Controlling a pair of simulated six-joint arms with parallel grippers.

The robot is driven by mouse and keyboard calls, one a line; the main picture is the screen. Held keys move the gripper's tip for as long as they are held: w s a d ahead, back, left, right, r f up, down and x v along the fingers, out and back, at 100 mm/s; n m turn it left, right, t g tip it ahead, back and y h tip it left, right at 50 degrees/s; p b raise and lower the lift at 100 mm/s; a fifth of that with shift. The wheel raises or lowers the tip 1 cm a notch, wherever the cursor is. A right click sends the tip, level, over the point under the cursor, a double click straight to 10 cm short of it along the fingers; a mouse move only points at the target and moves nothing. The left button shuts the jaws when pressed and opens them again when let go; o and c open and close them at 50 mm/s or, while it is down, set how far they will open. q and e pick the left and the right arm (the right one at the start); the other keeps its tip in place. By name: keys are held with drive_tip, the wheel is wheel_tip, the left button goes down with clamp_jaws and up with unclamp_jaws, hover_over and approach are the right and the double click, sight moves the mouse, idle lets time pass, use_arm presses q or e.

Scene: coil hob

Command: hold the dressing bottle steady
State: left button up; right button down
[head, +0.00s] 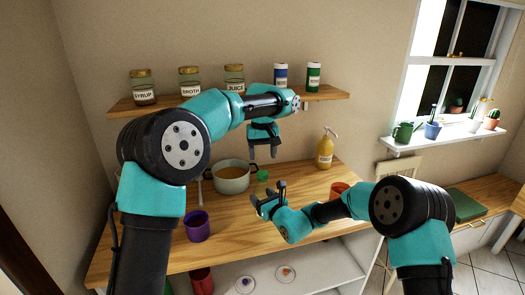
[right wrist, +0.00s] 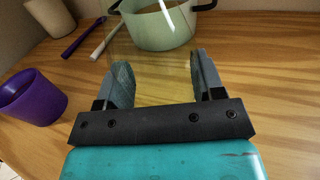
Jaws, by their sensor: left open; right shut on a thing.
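The dressing bottle looks clear with a pale yellow tint and shows between the fingers in the right wrist view (right wrist: 155,88). My right gripper (head: 268,191) is shut on it above the wooden counter. In the head view a green cap (head: 262,175) sits at the bottle's top; the clear body is hard to make out. My left gripper (head: 263,154) is open and empty, pointing down just above the cap. I cannot tell whether the bottle's base touches the counter.
A pale green pot (head: 232,179) stands close behind the bottle, left of it. A purple cup (head: 197,226) stands at the front left, an orange cup (head: 339,189) to the right. A yellow pump bottle (head: 325,150) stands at the back. A shelf (head: 180,104) with jars hangs above.

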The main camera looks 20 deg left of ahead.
sight(263, 173)
use_arm(q)
drive_tip(key=n, duration=0.4)
drive_tip(key=shift+r, duration=0.15)
drive_tip(key=n, duration=0.3)
drive_tip(key=shift+r+n, duration=0.1)
drive_tip(key=shift+n, duration=0.3)
drive_tip(key=n, duration=0.6)
drive_tip(key=shift+r+n, duration=0.2)
drive_tip(key=shift+n, duration=0.1)
drive_tip(key=shift+f, duration=0.1)
drive_tip(key=shift+f, duration=3.95)
